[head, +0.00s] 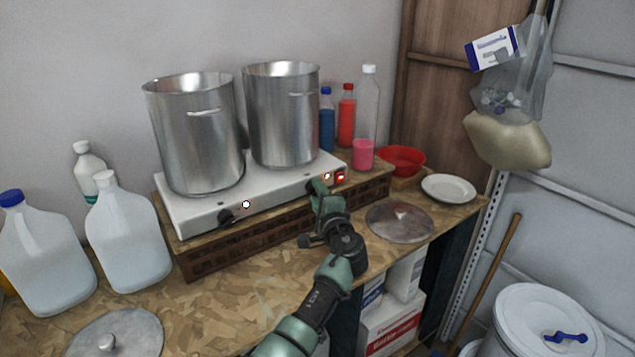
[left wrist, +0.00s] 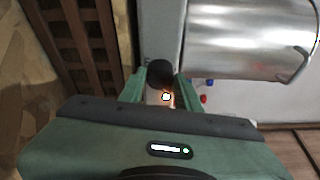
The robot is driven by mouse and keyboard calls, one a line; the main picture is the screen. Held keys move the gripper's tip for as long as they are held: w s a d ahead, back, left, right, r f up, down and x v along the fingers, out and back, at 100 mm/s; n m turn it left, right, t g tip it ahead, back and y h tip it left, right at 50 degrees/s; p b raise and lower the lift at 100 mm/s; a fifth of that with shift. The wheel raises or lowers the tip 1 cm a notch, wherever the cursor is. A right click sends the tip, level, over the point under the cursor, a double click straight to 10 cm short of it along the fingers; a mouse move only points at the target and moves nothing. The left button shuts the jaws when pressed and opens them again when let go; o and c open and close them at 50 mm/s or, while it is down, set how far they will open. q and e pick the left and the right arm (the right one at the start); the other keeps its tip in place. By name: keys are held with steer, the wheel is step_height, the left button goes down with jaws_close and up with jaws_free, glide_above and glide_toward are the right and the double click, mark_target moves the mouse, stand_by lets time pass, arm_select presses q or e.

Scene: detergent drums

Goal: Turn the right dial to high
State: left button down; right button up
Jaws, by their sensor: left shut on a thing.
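A white two-burner hot plate (head: 275,190) stands on a brown slatted crate, with two large metal pots on it. The left dial (head: 226,217), black, is on its front at the left. The right dial (left wrist: 160,73), also black, sits between my left gripper's fingers in the left wrist view. My left gripper (head: 318,187) is at the right end of the hot plate's front, shut on the right dial and mostly hiding it in the head view. A lit red switch (head: 340,177) is just right of it. The dial's setting cannot be read. My right gripper is not in view.
The left pot (head: 195,135) and right pot (head: 281,115) stand close above the panel. Plastic jugs (head: 128,235) are at left, bottles (head: 366,120) behind at right. A round metal lid (head: 400,222) lies right of my gripper. Bare wooden worktop (head: 225,300) lies in front.

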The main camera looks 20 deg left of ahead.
arm_select(q)
steer(key=shift+a+r+m+g+p, duration=0.1)
steer(key=shift+m+g+p, duration=0.2)
steer(key=shift+m+p, duration=0.6)
steer(key=shift+d+r+m+g+p, duration=0.15)
steer(key=shift+m+g+p, duration=0.15)
steer(key=shift+m+p, duration=0.6)
steer(key=shift+a+r+m+g+p, duration=0.15)
steer(key=shift+m+g+p, duration=0.15)
steer(key=shift+m+p, duration=0.55)
steer(key=shift+f, duration=0.1)
steer(key=c, duration=1.3)
jaws_free()
steer(key=shift+f, duration=0.1)
